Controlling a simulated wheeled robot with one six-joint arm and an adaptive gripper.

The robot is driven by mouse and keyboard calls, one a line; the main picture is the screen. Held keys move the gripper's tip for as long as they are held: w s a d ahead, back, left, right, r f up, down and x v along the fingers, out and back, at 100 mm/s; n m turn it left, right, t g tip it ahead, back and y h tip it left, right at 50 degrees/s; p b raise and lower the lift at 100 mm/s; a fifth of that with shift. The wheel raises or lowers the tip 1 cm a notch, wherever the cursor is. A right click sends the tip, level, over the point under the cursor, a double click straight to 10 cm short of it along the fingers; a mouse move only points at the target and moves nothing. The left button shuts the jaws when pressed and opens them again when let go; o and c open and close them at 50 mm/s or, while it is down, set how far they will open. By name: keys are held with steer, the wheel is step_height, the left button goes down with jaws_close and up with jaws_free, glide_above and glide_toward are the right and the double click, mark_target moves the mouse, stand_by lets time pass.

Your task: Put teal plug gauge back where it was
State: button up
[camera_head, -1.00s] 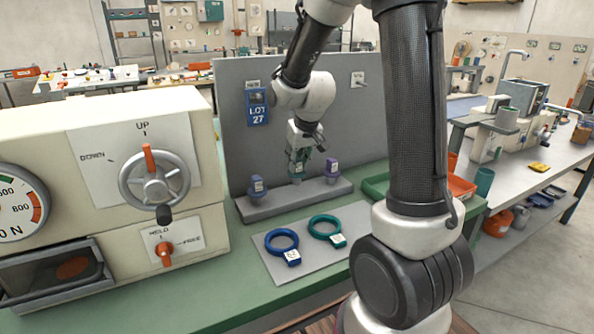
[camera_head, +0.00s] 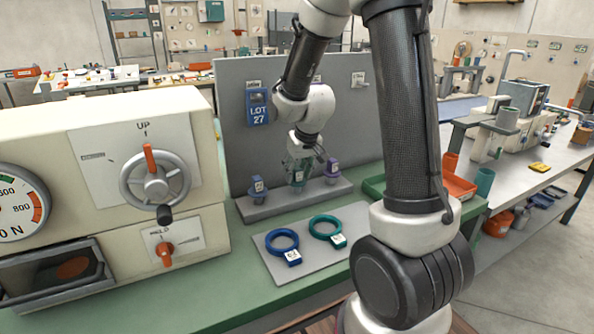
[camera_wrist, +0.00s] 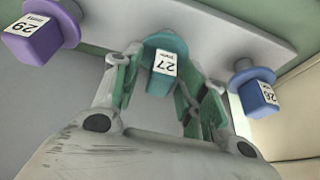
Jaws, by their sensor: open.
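The teal plug gauge (camera_wrist: 166,62), labelled 27, stands in the middle place of the grey rack (camera_head: 268,209), between a blue plug gauge (camera_head: 257,187) and a purple plug gauge (camera_head: 332,171). In the head view my gripper (camera_head: 299,178) is over the teal gauge and hides most of it. In the wrist view my gripper (camera_wrist: 160,90) is open, its green-padded fingers on either side of the teal gauge with gaps showing. The blue gauge, labelled 26 (camera_wrist: 258,92), and the purple gauge, labelled 29 (camera_wrist: 42,32), also show there.
A blue ring (camera_head: 282,241) and a teal ring (camera_head: 325,228) lie on a grey mat in front of the rack. A grey panel (camera_head: 232,130) with a blue LOT 27 tag stands behind.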

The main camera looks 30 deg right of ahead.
steer(key=s+v, duration=0.1)
steer(key=v, duration=1.3)
steer(key=s+r, duration=0.3)
steer(key=s, duration=1.8)
steer(key=shift+s, duration=0.2)
